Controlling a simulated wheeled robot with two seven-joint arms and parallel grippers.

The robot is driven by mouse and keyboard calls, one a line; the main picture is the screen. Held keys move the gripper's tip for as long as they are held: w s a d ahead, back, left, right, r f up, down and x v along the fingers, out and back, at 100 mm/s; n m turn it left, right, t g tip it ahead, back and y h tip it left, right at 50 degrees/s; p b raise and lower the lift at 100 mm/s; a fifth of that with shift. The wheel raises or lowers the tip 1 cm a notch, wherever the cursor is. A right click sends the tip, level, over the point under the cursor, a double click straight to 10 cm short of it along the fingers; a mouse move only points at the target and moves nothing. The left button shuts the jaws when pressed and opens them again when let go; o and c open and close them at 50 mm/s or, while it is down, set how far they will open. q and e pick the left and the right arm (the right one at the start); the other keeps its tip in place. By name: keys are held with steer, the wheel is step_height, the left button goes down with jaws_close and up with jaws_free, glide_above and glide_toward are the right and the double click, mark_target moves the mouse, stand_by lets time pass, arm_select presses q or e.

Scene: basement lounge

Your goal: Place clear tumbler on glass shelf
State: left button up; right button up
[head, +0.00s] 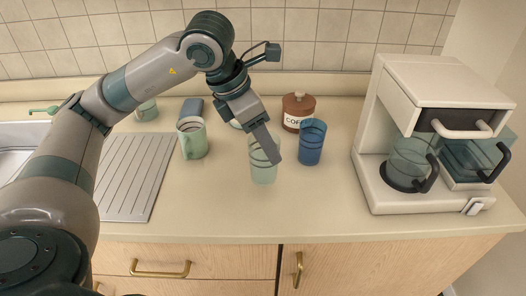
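The clear tumbler (264,175), pale greenish and see-through, stands upright on the counter at the middle of the head view. My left gripper (272,155) reaches down from the upper left, and its finger overlaps the tumbler's upper part. The fingers are seen edge-on, so their opening and any contact with the glass cannot be made out. No glass shelf is visible in this view. My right gripper is not in view.
A blue tumbler (312,145) stands just right of the clear one, with a brown coffee canister (297,112) behind. A green mug (193,142) stands left. A coffee machine (395,110) fills the right, and a ridged drainboard (130,185) lies left. The front counter (300,215) is clear.

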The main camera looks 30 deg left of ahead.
arm_select(q)
steer(key=shift+w+a+f, duration=0.1)
steer(key=shift+a, duration=0.05)
steer(key=shift+f+p, duration=0.4)
steer(key=shift+f, duration=1.55)
steer(key=shift+f+b, duration=0.25)
steer(key=shift+b, duration=0.05)
steer(key=o, duration=1.5)
steer(key=shift+r+p, duration=0.25)
steer(key=shift+p, duration=0.05)
